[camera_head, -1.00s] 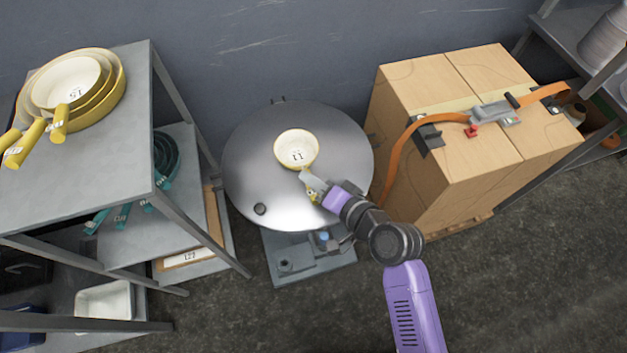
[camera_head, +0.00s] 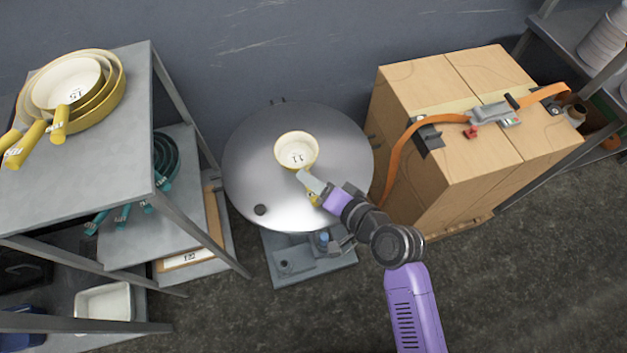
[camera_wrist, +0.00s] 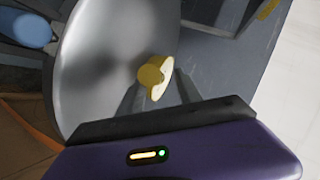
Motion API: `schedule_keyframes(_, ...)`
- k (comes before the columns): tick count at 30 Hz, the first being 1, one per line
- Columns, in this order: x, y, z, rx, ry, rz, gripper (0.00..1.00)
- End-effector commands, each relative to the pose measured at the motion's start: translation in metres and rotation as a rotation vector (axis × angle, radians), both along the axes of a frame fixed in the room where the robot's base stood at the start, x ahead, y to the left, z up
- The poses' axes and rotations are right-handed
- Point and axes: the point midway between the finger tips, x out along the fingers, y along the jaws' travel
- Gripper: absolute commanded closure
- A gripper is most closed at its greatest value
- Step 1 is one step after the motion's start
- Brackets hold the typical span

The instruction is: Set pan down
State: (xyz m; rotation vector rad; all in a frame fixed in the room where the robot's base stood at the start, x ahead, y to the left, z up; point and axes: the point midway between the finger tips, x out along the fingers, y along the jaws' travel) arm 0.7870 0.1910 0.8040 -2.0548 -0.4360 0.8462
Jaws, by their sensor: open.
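A small cream pan (camera_head: 296,150) with a yellow rim, marked 11, sits upright on the round grey metal top (camera_head: 250,180). Its yellow handle (camera_head: 313,198) points toward me and is partly hidden by my gripper. My gripper (camera_head: 307,184) is low over the metal top at the handle, its fingers apart. I cannot tell whether a finger touches the handle.
A grey shelf rack (camera_head: 130,110) on the left bears nested yellow pans (camera_head: 118,90) on top and teal-handled pans (camera_head: 175,165) below. Strapped cardboard boxes (camera_head: 460,140) stand close at the right. Bare metal surrounds the pan.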

Motion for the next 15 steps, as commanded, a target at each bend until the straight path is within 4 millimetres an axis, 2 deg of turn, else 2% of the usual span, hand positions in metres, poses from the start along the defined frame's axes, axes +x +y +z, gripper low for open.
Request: schedule_keyframes(15, -0.069, -0.056, 0.037, -0.001, 0.002, -0.003, 0.59)
